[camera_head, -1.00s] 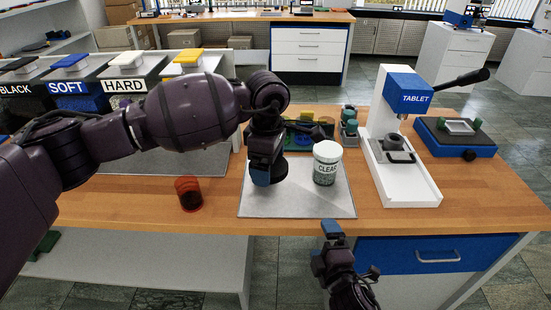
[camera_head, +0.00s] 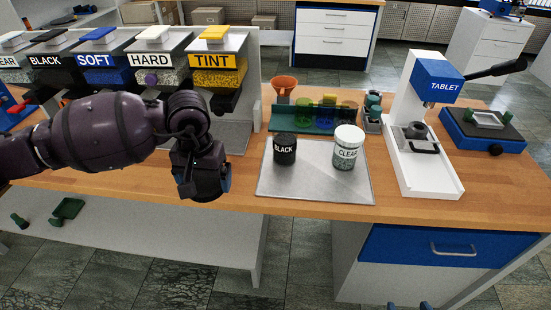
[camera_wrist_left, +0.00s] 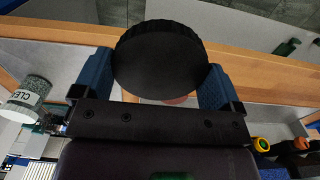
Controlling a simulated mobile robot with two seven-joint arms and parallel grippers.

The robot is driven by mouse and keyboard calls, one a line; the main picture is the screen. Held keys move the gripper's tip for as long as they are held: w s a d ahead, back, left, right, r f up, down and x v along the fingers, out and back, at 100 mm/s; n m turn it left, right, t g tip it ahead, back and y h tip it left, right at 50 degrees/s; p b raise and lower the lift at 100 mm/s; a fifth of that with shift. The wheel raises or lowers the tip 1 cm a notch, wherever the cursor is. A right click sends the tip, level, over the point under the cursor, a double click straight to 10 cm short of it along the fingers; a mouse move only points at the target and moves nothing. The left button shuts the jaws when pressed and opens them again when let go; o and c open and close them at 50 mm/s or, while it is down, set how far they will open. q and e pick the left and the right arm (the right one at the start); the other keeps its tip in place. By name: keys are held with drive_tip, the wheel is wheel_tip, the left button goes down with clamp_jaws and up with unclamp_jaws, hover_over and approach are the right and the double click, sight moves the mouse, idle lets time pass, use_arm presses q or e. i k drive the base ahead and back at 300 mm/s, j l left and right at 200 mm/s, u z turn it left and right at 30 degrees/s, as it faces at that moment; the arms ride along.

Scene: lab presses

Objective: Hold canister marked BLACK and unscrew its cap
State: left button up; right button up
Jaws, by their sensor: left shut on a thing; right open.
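The canister marked BLACK (camera_head: 285,149) stands upright on the grey mat, dark all over with white lettering; I cannot make out whether its top is open. My left gripper (camera_head: 207,187) is to the left of the mat, apart from the canister. In the left wrist view it is shut on a round black cap (camera_wrist_left: 160,60) with a ridged edge, held between its blue fingers.
The CLEAR canister (camera_head: 348,148) stands right of BLACK on the grey mat (camera_head: 315,188). Behind are a green rack (camera_head: 310,117) and an orange funnel (camera_head: 284,87). A TABLET press (camera_head: 433,120) stands right; labelled dispensers (camera_head: 216,62) line the left. The front table strip is clear.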

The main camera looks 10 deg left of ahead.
sight(285, 135)
drive_tip(key=i+j+z, duration=0.1)
drive_tip(key=j+z, duration=0.15)
drive_tip(key=z, duration=0.15)
drive_tip(key=j+z, duration=0.35)
drive_tip(key=i+j+z, duration=0.1)
drive_tip(key=z, duration=0.3)
drive_tip(key=j, duration=0.1)
